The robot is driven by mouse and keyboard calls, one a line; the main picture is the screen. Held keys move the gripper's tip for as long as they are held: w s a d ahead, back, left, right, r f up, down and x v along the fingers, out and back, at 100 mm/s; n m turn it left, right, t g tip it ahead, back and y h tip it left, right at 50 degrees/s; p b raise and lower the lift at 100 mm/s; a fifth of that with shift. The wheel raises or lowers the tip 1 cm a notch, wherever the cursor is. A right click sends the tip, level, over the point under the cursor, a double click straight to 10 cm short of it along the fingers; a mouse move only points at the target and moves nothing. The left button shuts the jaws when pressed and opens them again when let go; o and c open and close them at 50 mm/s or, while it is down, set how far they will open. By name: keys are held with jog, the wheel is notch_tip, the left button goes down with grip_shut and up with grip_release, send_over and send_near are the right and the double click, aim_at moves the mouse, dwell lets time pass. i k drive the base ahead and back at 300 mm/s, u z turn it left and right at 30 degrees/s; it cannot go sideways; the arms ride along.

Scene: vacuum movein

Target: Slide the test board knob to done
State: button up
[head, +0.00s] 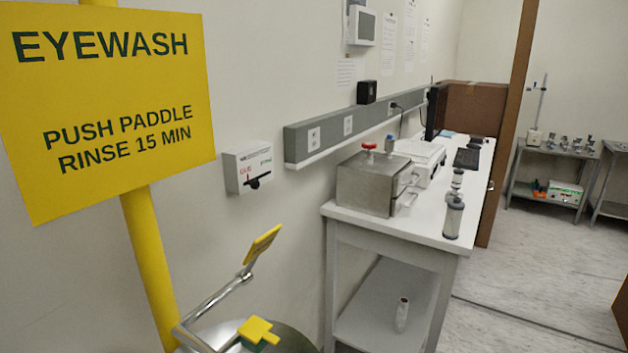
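The test board (248,166) is a small white box on the wall, left of the grey socket rail. Its face has a red word at left that seems to read DUE and a green word at right, too small to read surely. Below them is a dark slanting slot with a black knob (253,184). The knob sits toward the left part of the slot, nearer the red word; its exact place is hard to tell at this size. My gripper is not in view.
A yellow eyewash sign (110,95) on a yellow pole stands at near left. The eyewash's metal arm and yellow paddle (262,243) stick up below the board. A white bench (400,228) with a metal box (372,187) stands at right. Open floor (520,290) lies right of it.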

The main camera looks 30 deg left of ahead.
aim_at(254, 184)
jog(key=i, duration=0.95)
jog(key=u, duration=1.2)
